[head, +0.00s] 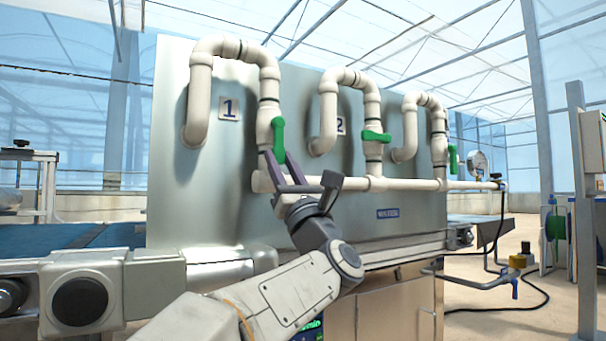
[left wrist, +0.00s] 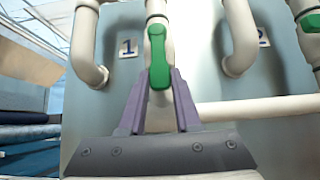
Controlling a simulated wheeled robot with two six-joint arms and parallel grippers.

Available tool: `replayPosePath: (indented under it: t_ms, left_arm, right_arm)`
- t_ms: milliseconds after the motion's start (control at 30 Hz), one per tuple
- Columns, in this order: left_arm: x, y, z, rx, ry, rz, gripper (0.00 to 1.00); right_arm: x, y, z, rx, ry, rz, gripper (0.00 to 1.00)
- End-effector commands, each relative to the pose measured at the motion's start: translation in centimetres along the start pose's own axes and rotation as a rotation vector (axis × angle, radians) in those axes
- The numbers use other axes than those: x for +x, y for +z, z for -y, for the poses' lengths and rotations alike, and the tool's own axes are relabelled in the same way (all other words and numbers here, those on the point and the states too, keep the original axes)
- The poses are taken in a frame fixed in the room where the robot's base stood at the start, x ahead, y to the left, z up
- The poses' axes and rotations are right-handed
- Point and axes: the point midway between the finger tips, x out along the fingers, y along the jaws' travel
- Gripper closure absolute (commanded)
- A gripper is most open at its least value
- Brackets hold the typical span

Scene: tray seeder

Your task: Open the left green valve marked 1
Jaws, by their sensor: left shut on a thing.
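The left green valve handle (head: 279,138) hangs on the white pipe to the right of the plate marked 1 (head: 229,108). Its lever points downward along the pipe. My left gripper (head: 283,166) is at the lower end of this handle, shut on it, with a purple-grey finger on each side. The left wrist view shows the green handle (left wrist: 158,58) upright between the fingertips (left wrist: 158,78). The plate marked 1 (left wrist: 128,48) shows to its left there. My right gripper is in neither view.
A second green valve (head: 375,136), near the plate marked 2 (head: 340,125), has its lever sideways. A third green valve (head: 453,158) is farther right. White pipes (head: 373,184) run across the metal panel (head: 300,222). A pressure gauge (head: 478,160) stands at the right.

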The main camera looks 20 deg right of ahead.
Motion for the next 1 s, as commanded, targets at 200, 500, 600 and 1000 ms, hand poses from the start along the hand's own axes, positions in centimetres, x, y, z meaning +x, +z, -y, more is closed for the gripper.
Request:
replayPosePath:
  t_ms: [200,500,600,1000]
  left_arm:
    - [0.01,-0.33,-0.4,-0.005,0.016,-0.002,1.0]
    - [0.06,-0.27,-0.35,-0.006,0.014,-0.002,0.6]
    - [0.09,-0.24,-0.38,-0.006,0.015,-0.001,0.38]
    - [-0.55,-0.22,-0.41,-0.003,0.014,-0.001,0.38]
  right_arm:
    - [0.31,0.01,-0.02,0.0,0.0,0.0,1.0]
    - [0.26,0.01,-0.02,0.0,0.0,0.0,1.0]
    - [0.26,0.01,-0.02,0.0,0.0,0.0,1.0]
    - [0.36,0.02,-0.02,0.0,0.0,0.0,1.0]
